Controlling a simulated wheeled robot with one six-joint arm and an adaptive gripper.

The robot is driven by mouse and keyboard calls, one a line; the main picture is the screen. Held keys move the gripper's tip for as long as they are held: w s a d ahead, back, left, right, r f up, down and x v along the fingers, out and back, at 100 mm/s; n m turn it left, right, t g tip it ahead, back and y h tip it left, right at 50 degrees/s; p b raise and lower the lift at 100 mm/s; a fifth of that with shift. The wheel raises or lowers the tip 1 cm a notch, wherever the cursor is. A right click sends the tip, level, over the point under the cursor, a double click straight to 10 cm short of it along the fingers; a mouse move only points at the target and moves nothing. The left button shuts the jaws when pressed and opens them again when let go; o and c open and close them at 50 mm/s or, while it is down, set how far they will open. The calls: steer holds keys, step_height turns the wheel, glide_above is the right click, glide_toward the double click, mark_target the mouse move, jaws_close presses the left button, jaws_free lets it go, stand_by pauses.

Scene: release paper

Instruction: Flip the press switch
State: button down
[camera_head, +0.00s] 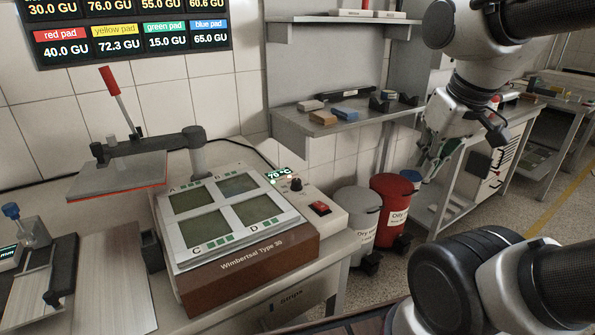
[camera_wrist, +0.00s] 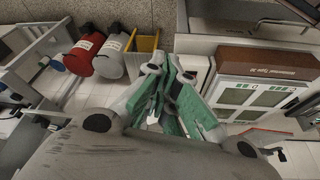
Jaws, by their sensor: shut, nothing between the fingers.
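The press (camera_head: 245,262), with a brown front labelled "Wimbertsal Type 30", stands on the bench in the head view; it also shows in the wrist view (camera_wrist: 262,62). Its red rocker switch (camera_head: 320,208) sits on the white control box to the right, beside a black knob (camera_head: 296,184) and a green "70 °C" display (camera_head: 278,175). My gripper (camera_head: 428,172) is up and to the right of the switch, in the air, clear of the press. In the wrist view its green-padded fingers (camera_wrist: 173,82) are together and empty. I cannot make out the switch in the wrist view.
The press's heated plate (camera_head: 115,176) with a red-handled lever (camera_head: 112,85) is swung out left. A shelf (camera_head: 340,122) with small blocks hangs behind. A grey bin (camera_head: 357,215) and a red bin (camera_head: 391,208) stand on the floor right of the bench.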

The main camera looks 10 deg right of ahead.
steer(key=w+a+f+n+g, duration=0.1)
steer(key=w+a+f+g, duration=0.2)
steer(key=w, duration=0.4)
steer(key=m+g, duration=0.3)
steer(key=m, duration=0.6)
glide_above(320, 206)
steer(key=w+d, duration=0.1)
steer(key=w, duration=0.2)
step_height(320, 206, down, 2)
steer(key=r+m, duration=0.1)
steer(key=m, duration=0.6)
steer(key=shift+h, duration=0.4)
steer(key=f, duration=0.4)
steer(key=s+f, duration=0.1)
steer(key=f, duration=0.3)
steer(key=s+d+f, duration=0.1)
steer(key=f, duration=0.4)
steer(key=shift+s, duration=0.1)
